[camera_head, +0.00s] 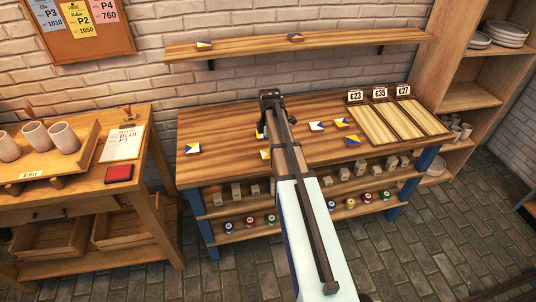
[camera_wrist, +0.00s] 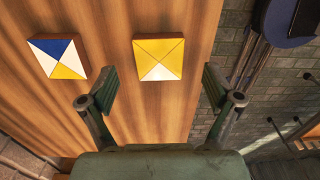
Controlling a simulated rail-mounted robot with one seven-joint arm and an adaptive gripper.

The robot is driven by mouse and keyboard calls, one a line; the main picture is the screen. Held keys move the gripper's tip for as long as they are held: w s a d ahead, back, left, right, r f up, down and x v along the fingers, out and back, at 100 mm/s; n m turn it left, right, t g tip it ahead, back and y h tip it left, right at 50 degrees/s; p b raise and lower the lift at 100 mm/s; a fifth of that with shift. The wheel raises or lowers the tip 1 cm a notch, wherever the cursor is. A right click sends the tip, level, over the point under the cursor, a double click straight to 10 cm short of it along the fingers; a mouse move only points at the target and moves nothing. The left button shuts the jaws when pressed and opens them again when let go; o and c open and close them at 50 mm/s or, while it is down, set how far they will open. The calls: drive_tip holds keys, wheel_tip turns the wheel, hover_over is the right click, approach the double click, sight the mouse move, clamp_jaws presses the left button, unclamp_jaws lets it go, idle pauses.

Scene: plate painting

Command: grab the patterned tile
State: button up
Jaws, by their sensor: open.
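Several small square tiles with triangle patterns lie on the wooden workbench (camera_head: 225,125). In the wrist view, a yellow and white tile (camera_wrist: 158,60) lies flat just beyond and between my open fingers. Nothing is between the fingers in contact with it. A blue, white and yellow tile (camera_wrist: 57,60) lies to its left, outside the fingers. My gripper (camera_wrist: 158,75) is open and empty above the bench. In the head view my gripper (camera_head: 264,130) is over the bench's middle, and my arm hides part of the top. A tile (camera_head: 265,154) shows just below it.
Other tiles lie at the bench's left (camera_head: 192,148) and right of my arm (camera_head: 316,126). Three priced trays (camera_head: 400,120) fill the right end. A wall shelf (camera_head: 240,48) with two tiles runs behind. Blocks and paint pots (camera_head: 350,203) stand below.

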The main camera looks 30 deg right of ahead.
sight(268, 155)
drive_tip(key=shift+a+f+p, duration=0.1)
drive_tip(key=shift+f+p, duration=0.45)
drive_tip(key=shift+f, duration=1.3)
drive_tip(key=c, duration=1.3)
drive_tip(key=shift+w+r, duration=0.1)
drive_tip(key=shift+r, duration=0.05)
